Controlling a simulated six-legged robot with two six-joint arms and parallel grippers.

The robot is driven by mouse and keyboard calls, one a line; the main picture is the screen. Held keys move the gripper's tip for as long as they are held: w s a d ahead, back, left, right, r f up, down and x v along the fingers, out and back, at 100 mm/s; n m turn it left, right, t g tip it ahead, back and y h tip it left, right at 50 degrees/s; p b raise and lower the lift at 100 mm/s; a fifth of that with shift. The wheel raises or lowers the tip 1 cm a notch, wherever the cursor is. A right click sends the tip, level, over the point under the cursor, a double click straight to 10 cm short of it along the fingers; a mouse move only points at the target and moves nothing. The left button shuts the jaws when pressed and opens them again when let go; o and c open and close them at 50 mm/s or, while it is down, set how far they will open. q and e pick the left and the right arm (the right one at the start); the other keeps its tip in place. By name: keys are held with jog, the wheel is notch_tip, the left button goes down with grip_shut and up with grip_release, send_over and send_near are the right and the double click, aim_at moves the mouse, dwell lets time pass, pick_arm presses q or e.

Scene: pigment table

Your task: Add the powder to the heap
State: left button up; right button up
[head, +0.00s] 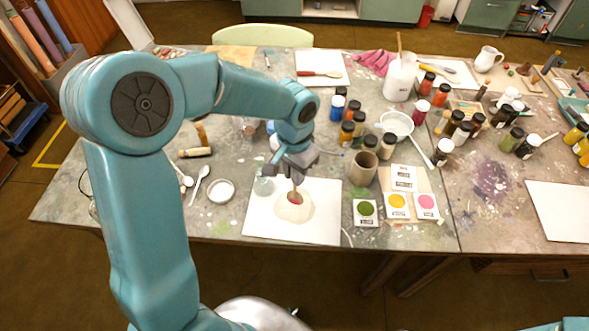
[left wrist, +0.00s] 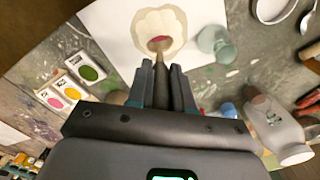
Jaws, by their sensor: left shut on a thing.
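A pale cream heap (head: 294,212) lies on a white sheet (head: 262,224) near the table's front edge. It also shows in the left wrist view (left wrist: 175,22), with a magenta patch (left wrist: 160,31) at its middle. My left gripper (head: 294,171) is above the heap, its fingers (left wrist: 160,88) shut on a slim dark-handled tool (left wrist: 160,58) that points down at it. The tool's brownish tip is at the magenta patch; whether it touches, and whether the magenta is on the tool or the heap, I cannot tell. My right gripper is not in view.
A small glass jar (head: 263,187) stands by the sheet's left corner, with a white dish (head: 220,191) farther left. A brown cup (head: 363,169) and green, yellow and pink cards (head: 365,213) lie to the right. Several paint bottles (head: 359,124) crowd behind.

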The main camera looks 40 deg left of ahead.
pick_arm(q)
jog(key=shift+f+b, duration=0.45)
dwell(1.0)
dwell(0.5)
notch_tip(320, 180, up, 7)
jog(key=p, duration=0.5)
jog(key=shift+r, duration=0.1)
